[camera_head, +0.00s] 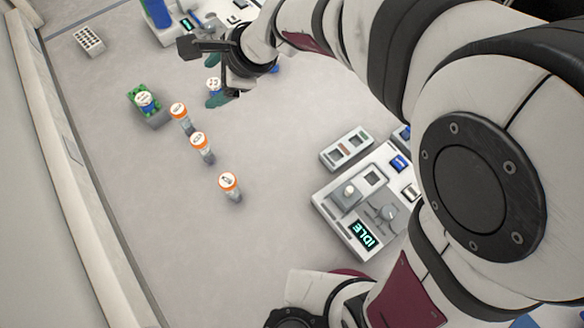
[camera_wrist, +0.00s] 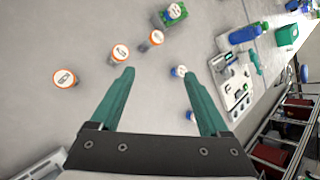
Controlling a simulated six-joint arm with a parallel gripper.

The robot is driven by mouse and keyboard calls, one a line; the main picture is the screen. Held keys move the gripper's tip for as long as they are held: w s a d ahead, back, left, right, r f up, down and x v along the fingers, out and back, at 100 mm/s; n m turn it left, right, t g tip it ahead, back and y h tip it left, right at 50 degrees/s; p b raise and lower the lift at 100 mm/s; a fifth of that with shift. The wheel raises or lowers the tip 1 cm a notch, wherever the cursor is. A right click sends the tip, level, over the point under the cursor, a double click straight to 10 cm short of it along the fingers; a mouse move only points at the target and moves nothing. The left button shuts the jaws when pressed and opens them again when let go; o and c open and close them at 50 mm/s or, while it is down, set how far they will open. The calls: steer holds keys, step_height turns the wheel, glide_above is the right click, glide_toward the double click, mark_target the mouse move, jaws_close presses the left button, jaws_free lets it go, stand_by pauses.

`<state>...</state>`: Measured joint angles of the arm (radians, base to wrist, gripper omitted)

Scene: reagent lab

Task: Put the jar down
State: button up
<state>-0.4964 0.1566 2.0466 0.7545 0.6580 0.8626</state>
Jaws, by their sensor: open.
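My gripper (camera_wrist: 158,72) is open, with its two teal fingers spread and only bare bench between them in the wrist view. In the head view my gripper (camera_head: 218,100) is at the top centre, low over the bench. A white-lidded jar with blue on it (camera_head: 213,83) stands beside the finger there. It also shows at the right fingertip in the wrist view (camera_wrist: 179,71), apart from or just touching it; I cannot tell. Orange-capped jars stand upright in a line, the near one (camera_head: 229,182) and two others (camera_head: 200,141) (camera_head: 179,110).
A green rack (camera_head: 135,92) holds a white-lidded jar (camera_head: 144,100). A white holed rack (camera_head: 89,41) is at far left. The bench left of the orange-capped jars is clear.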

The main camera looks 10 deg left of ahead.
steer(key=s+d+f+n+g+h, duration=0.1)
steer(key=s+d+n+h, duration=0.2)
steer(key=s+d, duration=0.7)
steer(key=s+d+f+n+g+h, duration=0.1)
steer(key=s+d+n, duration=0.4)
steer(key=s+d, duration=0.5)
steer(key=d+g+h, duration=0.1)
steer(key=d+h, duration=0.1)
steer(key=d, duration=0.3)
steer(key=shift+s+d+n, duration=0.2)
steer(key=shift+d+n, duration=0.1)
